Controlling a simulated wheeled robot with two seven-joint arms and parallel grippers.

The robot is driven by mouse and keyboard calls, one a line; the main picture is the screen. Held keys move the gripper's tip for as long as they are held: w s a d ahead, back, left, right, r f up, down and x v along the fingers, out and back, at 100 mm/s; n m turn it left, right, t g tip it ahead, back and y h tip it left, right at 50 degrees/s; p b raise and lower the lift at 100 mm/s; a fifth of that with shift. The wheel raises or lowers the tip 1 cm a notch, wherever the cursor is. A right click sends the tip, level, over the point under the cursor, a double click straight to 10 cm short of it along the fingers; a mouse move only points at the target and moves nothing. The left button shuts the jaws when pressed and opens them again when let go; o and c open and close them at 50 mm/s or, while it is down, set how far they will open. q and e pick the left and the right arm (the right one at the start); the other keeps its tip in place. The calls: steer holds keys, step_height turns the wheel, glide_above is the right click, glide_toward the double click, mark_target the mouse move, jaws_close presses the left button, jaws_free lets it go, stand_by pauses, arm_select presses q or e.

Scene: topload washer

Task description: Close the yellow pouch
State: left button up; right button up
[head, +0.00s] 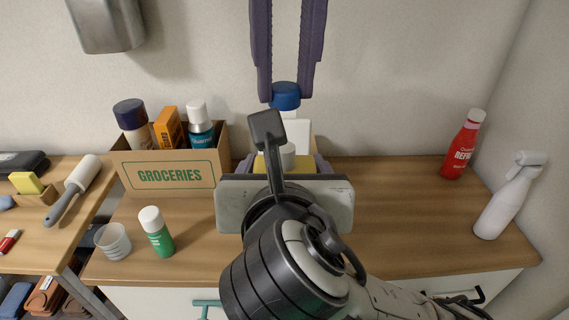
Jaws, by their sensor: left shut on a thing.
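My left gripper (286,92) reaches down from the top of the head view. Its purple fingers are shut on a blue cap (286,101), held upright over the middle of the counter. The yellow pouch (259,164) shows only as a small yellow strip; the rest is hidden behind my right gripper's grey palm. The right gripper (281,165) comes from the lower right, with parts of its purple fingers on either side of the yellow strip. Its grip is hidden. I cannot tell whether the cap touches anything below.
A groceries box (169,174) with several containers stands left on the counter (398,225). A green bottle (157,231) and a clear cup (113,241) stand before it. A red bottle (463,145) and a white spray bottle (508,195) stand right. Between them and my right gripper is free room.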

mark_target(285, 147)
arm_select(q)
steer(key=shift+f, duration=0.1)
steer(key=shift+f, duration=1.9)
steer(key=shift+s, duration=0.15)
steer(key=shift+f, duration=0.85)
steer(key=shift+f, duration=0.55)
